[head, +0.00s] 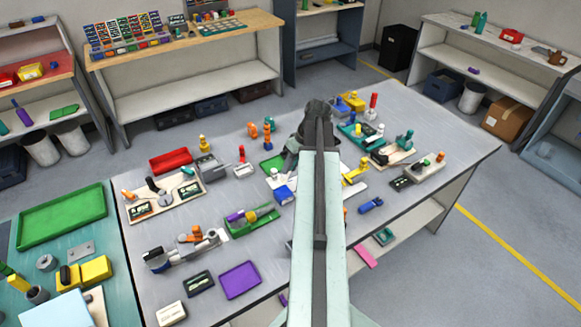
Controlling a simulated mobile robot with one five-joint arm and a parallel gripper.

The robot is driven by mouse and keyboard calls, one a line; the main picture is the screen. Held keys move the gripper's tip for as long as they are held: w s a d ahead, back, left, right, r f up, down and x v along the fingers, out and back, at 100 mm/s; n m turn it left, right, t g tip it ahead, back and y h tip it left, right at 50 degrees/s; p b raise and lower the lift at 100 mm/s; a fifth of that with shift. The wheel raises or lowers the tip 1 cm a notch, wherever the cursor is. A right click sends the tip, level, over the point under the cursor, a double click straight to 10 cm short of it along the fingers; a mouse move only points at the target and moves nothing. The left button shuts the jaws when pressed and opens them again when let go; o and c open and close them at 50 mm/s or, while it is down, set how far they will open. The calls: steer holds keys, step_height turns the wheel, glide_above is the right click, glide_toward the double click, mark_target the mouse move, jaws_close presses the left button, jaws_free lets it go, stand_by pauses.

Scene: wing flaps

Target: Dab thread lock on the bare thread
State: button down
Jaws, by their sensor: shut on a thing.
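My arm reaches up the middle of the view over the grey bench (335,290). My gripper (308,138) is at its far end, dark and seen from behind. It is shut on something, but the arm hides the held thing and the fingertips. I cannot single out the thread lock or the bare thread. A small red upright piece (242,153) stands left of my gripper, and a red-topped upright piece (373,101) stands to its right, at the back. Small fittings lie close around my gripper, partly hidden.
A red tray (171,160), a green tray with parts (252,221) and a purple tray (240,280) lie left of my arm. A teal tray (352,138) and a yellow fitting (355,172) are close on the right. The bench's right end is mostly clear.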

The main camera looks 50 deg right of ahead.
steer(key=shift+f+b, duration=2.05)
steer(key=shift+f, duration=0.35)
steer(key=shift+s+f+b, duration=0.1)
steer(key=shift+f+b, duration=0.4)
steer(key=shift+b, duration=0.05)
step_height(320, 180, up, 7)
steer(key=p, duration=0.7)
steer(key=shift+r, duration=0.1)
stand_by(0.3)
